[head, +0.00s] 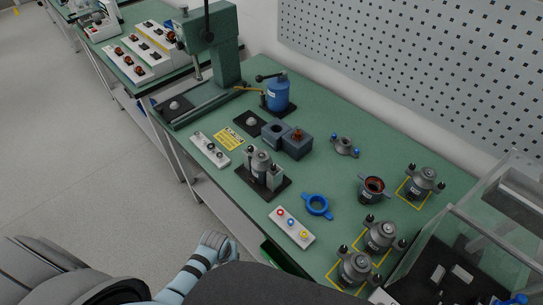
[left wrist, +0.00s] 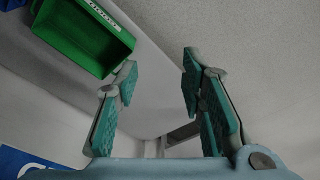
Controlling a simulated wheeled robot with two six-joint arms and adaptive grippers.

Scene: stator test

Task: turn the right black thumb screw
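A grey motor-like part (head: 261,162) stands upright in a fixture with a black base plate (head: 253,185) on the green table. Small dark knobs show at the fixture's sides, too small to tell clearly as thumb screws. Several similar grey housings at the right carry black knobs, among them one housing (head: 379,236) and another (head: 354,268). My left gripper (head: 222,245) is low beside the table's front edge, apart from all these parts. In the left wrist view the left gripper (left wrist: 158,75) has its fingers apart with nothing between them. My right gripper is not in view.
A button box (head: 291,228) and a blue ring (head: 317,206) lie near the front edge. A green press (head: 213,45) stands at the far left, and a clear-walled enclosure (head: 480,235) at the right. A green bin (left wrist: 85,30) is near my left gripper.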

